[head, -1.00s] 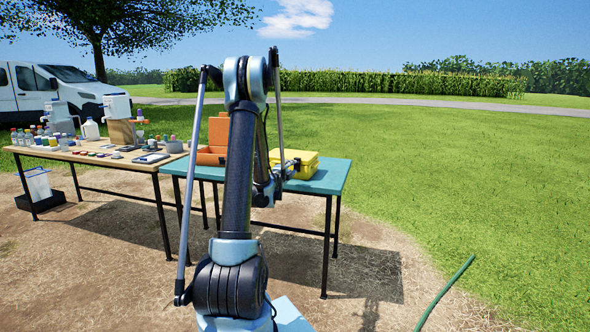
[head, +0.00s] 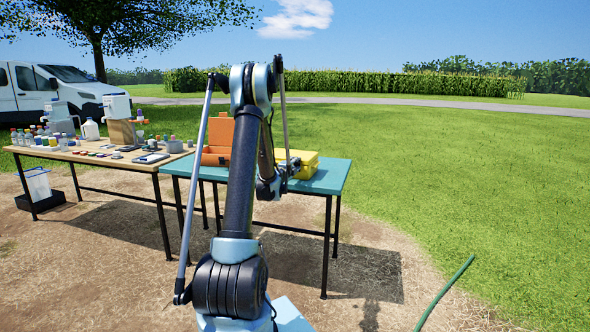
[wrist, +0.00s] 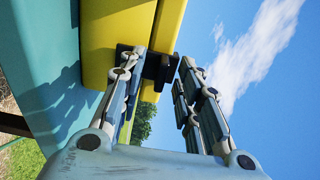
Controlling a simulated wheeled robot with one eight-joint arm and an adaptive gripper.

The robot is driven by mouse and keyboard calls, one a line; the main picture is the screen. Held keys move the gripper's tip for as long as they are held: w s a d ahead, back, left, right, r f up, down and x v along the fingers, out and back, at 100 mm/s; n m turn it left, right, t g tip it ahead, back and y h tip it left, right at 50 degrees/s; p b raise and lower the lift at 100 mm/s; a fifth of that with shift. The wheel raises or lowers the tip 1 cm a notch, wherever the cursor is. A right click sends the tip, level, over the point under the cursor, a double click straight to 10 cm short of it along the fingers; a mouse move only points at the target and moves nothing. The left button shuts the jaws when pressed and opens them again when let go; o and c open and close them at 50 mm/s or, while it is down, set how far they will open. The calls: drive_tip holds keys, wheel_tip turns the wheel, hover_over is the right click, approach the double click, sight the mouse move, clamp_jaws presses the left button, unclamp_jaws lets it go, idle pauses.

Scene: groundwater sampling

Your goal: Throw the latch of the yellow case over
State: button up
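The yellow case (head: 308,162) sits shut on the teal table (head: 328,175), partly hidden by my arm in the head view. In the wrist view its yellow side (wrist: 101,45) fills the upper left. A black latch (wrist: 160,68) stands out from the case near the seam. My gripper (wrist: 160,66) is open, one finger on each side of the latch in the picture. The left finger is close against the case. Whether either finger touches the latch cannot be told. In the head view my gripper (head: 289,163) is small, at the case's near side.
An open orange case (head: 219,133) stands just left of the yellow one, partly behind my arm. A wooden table (head: 110,163) with bottles and instruments adjoins on the left. A green hose (head: 445,293) rises at the lower right. Grass to the right is clear.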

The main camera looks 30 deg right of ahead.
clamp_jaws()
drive_tip(key=c, duration=0.5)
unclamp_jaws()
drive_tip(key=shift+s+a+f+t+h, duration=0.25)
drive_tip(key=shift+f+t+h, duration=0.1)
drive_tip(key=shift+f, duration=0.2)
drive_tip(key=shift+s+a+f+t+h, duration=0.25)
drive_tip(key=shift+f+h, duration=0.1)
drive_tip(key=shift+f, duration=0.15)
drive_tip(key=shift+a+f, duration=0.2)
drive_tip(key=shift+f, duration=0.05)
clamp_jaws()
drive_tip(key=shift+f, duration=0.1)
